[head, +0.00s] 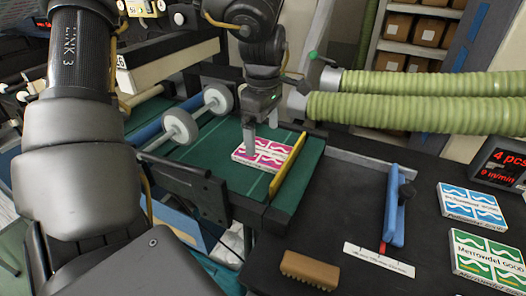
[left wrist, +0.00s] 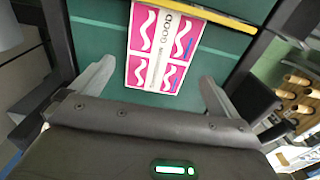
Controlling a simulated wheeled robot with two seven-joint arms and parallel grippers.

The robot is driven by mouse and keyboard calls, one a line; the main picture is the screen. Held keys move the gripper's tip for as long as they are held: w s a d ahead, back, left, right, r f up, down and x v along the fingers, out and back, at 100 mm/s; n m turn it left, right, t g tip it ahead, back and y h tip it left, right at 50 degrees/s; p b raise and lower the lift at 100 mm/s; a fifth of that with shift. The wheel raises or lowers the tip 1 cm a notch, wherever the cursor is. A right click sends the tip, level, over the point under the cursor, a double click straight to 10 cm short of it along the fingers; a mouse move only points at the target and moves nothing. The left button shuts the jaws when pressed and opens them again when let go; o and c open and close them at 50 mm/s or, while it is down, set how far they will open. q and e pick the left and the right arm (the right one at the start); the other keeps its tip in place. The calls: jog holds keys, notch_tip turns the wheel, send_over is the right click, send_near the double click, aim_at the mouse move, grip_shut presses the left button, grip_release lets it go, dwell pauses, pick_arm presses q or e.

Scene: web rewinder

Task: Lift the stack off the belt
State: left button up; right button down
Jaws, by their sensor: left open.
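The stack (head: 275,151) is a flat pink and white printed pile on the green belt (head: 225,160), close against a yellow bar (head: 290,172). My left gripper (head: 262,138) points down over it, with a finger in front of the stack in the head view. In the left wrist view the stack (left wrist: 162,48) shows between the two spread fingers of the left gripper (left wrist: 157,68), with belt visible on both sides. The gripper is open and holds nothing. I cannot tell how high the fingertips are above the belt. My right gripper is not in view.
White rollers (head: 180,126) stand left of the belt; green hoses (head: 410,112) run behind.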

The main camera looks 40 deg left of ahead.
aim_at(264, 151)
pick_arm(q)
notch_tip(264, 151, down, 4)
jog(key=shift+w+f+p, duration=0.1)
jog(key=shift+w+p, duration=0.05)
jog(key=shift+p, duration=1)
jog(key=shift+f, duration=0.25)
jog(key=shift+d, duration=0.1)
jog(key=shift+c, duration=0.3)
jog(key=c, duration=0.9)
jog(key=shift+o, duration=0.2)
jog(key=shift+r, duration=0.15)
